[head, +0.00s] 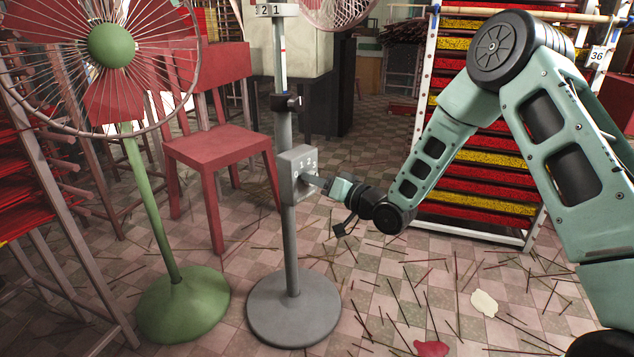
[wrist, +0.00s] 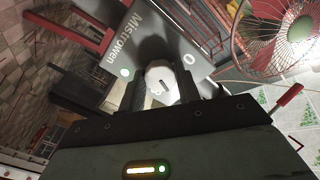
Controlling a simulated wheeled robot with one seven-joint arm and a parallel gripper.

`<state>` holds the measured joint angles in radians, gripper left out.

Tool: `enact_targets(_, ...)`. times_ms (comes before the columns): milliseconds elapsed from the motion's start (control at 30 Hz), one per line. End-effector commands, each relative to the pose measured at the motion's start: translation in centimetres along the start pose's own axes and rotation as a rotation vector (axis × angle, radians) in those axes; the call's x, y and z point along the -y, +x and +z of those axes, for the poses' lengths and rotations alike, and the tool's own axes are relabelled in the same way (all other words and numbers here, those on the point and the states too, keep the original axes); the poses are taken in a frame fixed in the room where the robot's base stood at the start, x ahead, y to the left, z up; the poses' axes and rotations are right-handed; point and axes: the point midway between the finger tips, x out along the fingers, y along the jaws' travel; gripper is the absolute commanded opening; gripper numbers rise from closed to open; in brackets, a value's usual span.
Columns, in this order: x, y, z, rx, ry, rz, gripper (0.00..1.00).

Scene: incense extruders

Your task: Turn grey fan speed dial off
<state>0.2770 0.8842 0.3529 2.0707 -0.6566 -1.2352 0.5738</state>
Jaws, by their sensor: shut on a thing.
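The grey fan stands on a grey pole with a round base (head: 293,308). Its grey control box (head: 292,165) sits midway up the pole, with numerals on its face. My gripper (head: 318,182) reaches the box from the right. In the wrist view its dark fingers (wrist: 170,90) are shut on the dial, one on each side. My gripper hides the dial in the head view.
A green fan (head: 183,303) stands left of the grey one, with a red chair (head: 215,145) behind. A rack of red and yellow incense (head: 480,150) stands behind my arm. Thin sticks lie scattered on the tiled floor (head: 390,285).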

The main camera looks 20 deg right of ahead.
Motion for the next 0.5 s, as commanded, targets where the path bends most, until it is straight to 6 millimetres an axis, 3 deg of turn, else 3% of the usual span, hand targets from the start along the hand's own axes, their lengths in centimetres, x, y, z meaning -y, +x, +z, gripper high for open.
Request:
enact_targets(267,0.0,-0.02,0.06,0.001,-0.089,0.0,0.1)
enact_targets(500,-0.03,-0.02,0.07,0.001,-0.275,0.0,0.1)
